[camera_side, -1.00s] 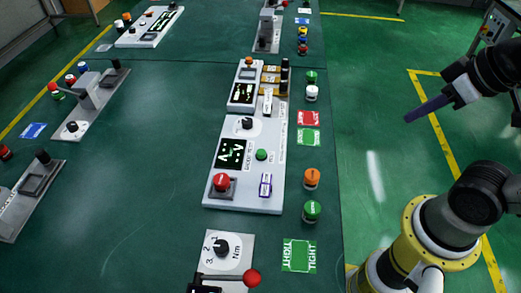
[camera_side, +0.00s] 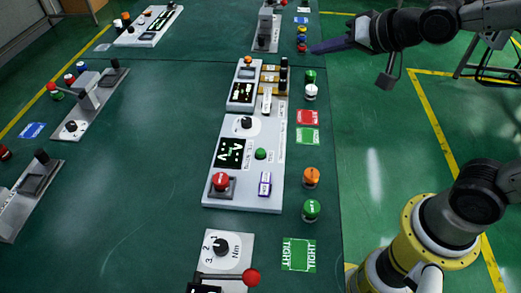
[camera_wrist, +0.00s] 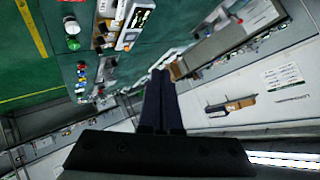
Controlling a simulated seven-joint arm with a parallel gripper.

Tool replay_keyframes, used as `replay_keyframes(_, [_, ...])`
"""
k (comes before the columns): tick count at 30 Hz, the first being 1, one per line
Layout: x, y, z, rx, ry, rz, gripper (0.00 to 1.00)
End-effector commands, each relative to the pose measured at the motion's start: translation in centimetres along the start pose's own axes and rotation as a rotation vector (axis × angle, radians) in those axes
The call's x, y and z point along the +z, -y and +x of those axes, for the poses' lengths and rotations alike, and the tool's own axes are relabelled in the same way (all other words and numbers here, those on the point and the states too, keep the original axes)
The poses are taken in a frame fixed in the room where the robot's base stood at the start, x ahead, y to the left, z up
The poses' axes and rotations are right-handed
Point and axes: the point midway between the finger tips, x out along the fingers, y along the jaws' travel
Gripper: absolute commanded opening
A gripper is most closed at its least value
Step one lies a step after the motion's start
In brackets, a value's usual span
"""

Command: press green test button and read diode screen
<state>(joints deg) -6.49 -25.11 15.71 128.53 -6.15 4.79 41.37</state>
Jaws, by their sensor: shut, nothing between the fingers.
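The green test button (camera_side: 260,154) sits on the white generator panel (camera_side: 240,196), right of the black diode screen (camera_side: 230,153). The screen shows a jagged light trace; nothing covers it in the side view. A second, smaller dark screen (camera_side: 242,93) with light marks is on the white unit behind it. My gripper (camera_side: 312,50) is shut and empty, its dark fingers pointing left over the table's far right edge. It is well behind and to the right of the green test button. In the wrist view my gripper (camera_wrist: 160,75) shows its two long fingers together.
A red mushroom button (camera_side: 221,181) and a black knob (camera_side: 246,123) share the panel. Orange (camera_side: 311,176) and green (camera_side: 312,209) buttons stand right of it. Red (camera_side: 309,117) and green cards lie nearby. A lever with a red ball (camera_side: 251,277) is in front.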

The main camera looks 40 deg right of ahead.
Motion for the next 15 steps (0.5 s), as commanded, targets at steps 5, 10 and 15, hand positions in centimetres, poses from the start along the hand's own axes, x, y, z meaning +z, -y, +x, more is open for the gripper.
replay_keyframes(5, [3.2, 2.6, 7.3, -0.069, 0.059, 0.068, 0.00])
replay_keyframes(10, [7.9, 3.3, 12.0, -0.081, 0.146, 0.063, 0.00])
replay_keyframes(15, [11.8, 2.6, 14.1, -0.051, 0.227, 0.031, 0.00])
